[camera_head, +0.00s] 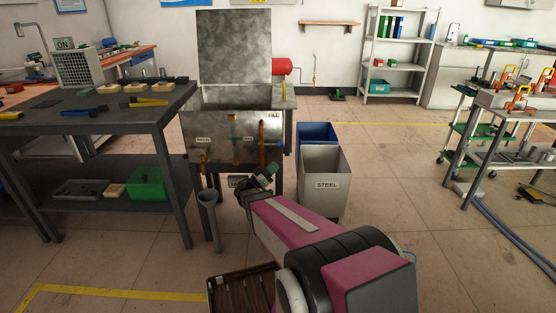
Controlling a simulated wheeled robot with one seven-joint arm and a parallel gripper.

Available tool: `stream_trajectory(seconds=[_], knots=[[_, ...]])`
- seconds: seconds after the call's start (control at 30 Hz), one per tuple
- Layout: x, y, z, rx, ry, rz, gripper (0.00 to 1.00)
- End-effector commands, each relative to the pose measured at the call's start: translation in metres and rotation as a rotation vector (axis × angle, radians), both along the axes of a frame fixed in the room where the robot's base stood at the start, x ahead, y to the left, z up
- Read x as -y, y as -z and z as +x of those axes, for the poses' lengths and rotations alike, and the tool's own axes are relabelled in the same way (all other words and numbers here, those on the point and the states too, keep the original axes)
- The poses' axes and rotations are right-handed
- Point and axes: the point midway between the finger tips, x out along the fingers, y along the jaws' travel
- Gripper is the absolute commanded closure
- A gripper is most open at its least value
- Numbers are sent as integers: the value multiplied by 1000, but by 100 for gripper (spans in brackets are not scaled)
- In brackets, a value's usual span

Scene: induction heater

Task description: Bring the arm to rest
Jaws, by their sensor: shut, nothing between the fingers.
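My arm (300,235), with pink and black links, reaches from the bottom right up towards the middle of the picture. Its dark end, with my gripper (266,174), is small in the view, in front of the lower right of the metal heater cabinet (215,125). The gripper is shut and no held object shows. Its fingers are hard to make out against the dark background. I cannot tell how far the gripper is from the cabinet.
A dark workbench (95,122) with tools stands left. A grey STEEL bin (325,185) and a blue bin (318,132) stand just right of the gripper. A brown slatted tray (240,292) lies at bottom centre.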

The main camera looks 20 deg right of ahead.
Motion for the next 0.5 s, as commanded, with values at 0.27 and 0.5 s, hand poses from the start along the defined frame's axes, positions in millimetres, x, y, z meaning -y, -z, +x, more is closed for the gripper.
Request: stream_trajectory(seconds=[0.27, 0.5], knots=[[-22, 44, -18, -3, -2, 0, 100], [-31, 61, -26, -5, 2, 4, 100]])
